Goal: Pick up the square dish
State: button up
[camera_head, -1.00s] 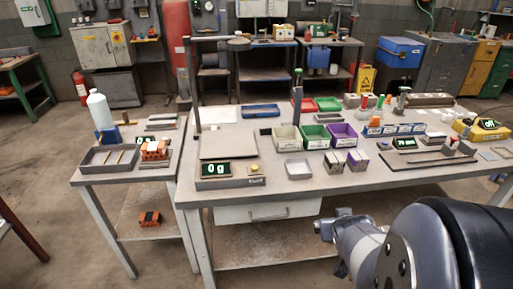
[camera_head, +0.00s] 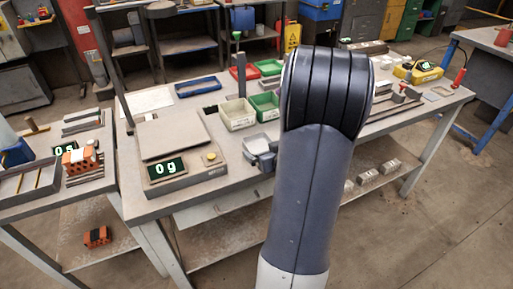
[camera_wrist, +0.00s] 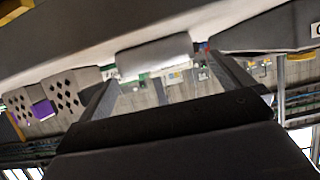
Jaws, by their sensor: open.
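The square dish (camera_head: 262,141) is small and light grey. It sits on the workbench, just right of the scale, partly hidden by my gripper. My gripper (camera_head: 262,158) is open at the bench's front edge, close in front of the dish. In the wrist view, which looks upside down, the dish (camera_wrist: 155,56) shows as a rounded grey edge between the two fingers of my gripper (camera_wrist: 162,68). I cannot tell whether the fingers touch it.
The scale (camera_head: 170,139) reads 0 g, left of the dish. A cream bin (camera_head: 237,114) and a green bin (camera_head: 264,106) stand behind it. Two perforated blocks (camera_wrist: 73,92) stand beside the dish in the wrist view. My arm hides the bench's middle.

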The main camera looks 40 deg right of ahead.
aim_at(254, 139)
jog(key=shift+r+x, duration=0.15)
jog(key=shift+x, duration=1.3)
jog(key=shift+r+x, duration=0.1)
jog(key=shift+x, duration=1.4)
jog(key=shift+d, duration=0.2)
jog(key=shift+c, duration=0.4)
jog(key=c, duration=0.8)
